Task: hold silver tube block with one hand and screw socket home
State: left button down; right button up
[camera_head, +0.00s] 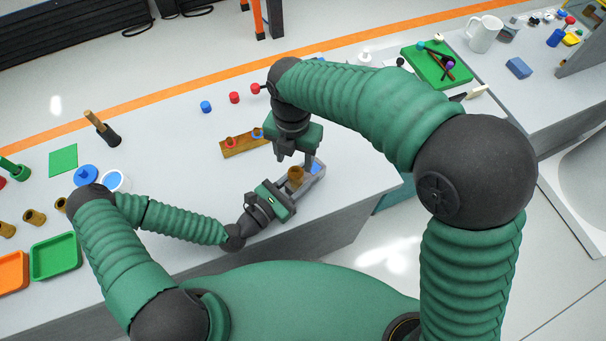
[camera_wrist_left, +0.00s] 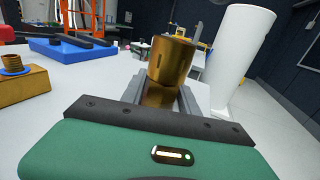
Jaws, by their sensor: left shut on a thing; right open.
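The silver tube block (camera_head: 314,176) is a small grey piece near the table's front edge, partly hidden by my grippers. In the left wrist view the socket (camera_wrist_left: 172,60) is a slotted brass cylinder, slightly tilted, above a narrower brass part between grey bars. I cannot tell whether it is fully seated. My right gripper (camera_head: 296,159) is open, pointing down just above the socket. It is not clearly seen in the left wrist view.
Red and blue knobs (camera_head: 234,97) stand farther back. Green (camera_head: 55,257) and orange (camera_head: 12,270) trays lie at the left. A white mug (camera_head: 484,34) is far right. The table's front edge is close.

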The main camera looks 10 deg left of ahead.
aim_at(294, 175)
notch_tip(294, 175, down, 8)
jog(key=shift+r, duration=0.15)
jog(key=shift+c, duration=0.2)
jog(key=shift+a, duration=0.1)
grip_shut()
jog(key=m, duration=0.6)
jog(key=shift+m, duration=0.4)
jog(key=shift+o, duration=0.6)
grip_release()
jog(key=shift+r, duration=0.1)
